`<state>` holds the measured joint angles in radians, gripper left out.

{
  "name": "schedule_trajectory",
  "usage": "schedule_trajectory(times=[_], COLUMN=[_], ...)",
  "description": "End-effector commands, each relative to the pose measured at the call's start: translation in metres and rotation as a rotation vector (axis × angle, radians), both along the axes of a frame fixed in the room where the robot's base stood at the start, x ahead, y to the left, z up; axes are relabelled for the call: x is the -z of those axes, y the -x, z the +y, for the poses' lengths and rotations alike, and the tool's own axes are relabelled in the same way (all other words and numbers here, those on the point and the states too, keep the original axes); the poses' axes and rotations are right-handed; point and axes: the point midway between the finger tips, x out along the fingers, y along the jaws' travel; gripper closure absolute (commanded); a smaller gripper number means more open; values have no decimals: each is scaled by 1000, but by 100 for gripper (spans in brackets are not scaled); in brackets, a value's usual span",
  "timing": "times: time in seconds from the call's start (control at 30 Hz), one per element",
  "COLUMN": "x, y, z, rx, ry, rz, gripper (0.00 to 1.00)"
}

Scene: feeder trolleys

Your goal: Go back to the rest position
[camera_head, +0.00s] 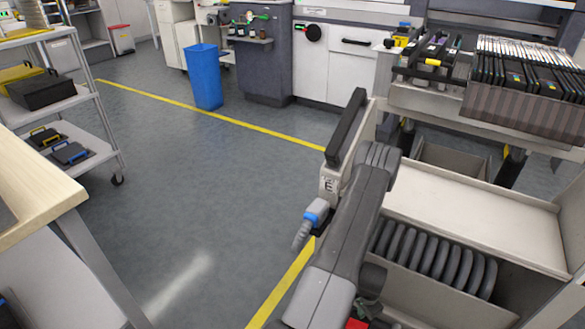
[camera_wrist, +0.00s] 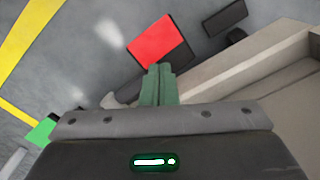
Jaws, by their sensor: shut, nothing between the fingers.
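My gripper (camera_wrist: 159,72) shows in the wrist view, with its two green fingers pressed together and nothing between them. In the head view my grey arm reaches across the lower middle, in front of the feeder trolley marked E (camera_head: 475,212). The gripper itself cannot be made out there. In the wrist view the fingertips lie in front of a red square patch (camera_wrist: 158,40) with a dark edge. I cannot tell what it is or how far below the fingers it lies. A pale trolley edge (camera_wrist: 240,62) is to their right.
The trolley has a black handle (camera_head: 346,127), coiled dark hose (camera_head: 433,258) below and several feeders (camera_head: 530,72) behind its top. A wooden-topped table (camera_head: 35,190) and a shelf cart (camera_head: 75,100) stand left. A blue bin (camera_head: 205,78) stands behind. Grey floor between is clear.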

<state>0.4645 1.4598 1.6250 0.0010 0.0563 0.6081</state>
Motion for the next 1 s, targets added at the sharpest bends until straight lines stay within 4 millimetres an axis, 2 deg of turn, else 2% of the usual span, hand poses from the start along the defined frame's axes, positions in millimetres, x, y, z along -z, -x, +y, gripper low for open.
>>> schedule_trajectory(times=[0.03, 0.33, 0.53, 0.7, 0.8, 1.0], x=[-12, -46, -87, -113, -125, -136], y=[0, 0, -1, -5, -6, -7], z=[0, 0, 0, 5, 7, 10], rx=[0, 1, 0, -39, -56, -75], ry=[0, 0, 0, -2, -4, -6], rz=[0, 0, -1, 6, 8, 14], gripper=[100, 100, 100, 100, 100, 100])
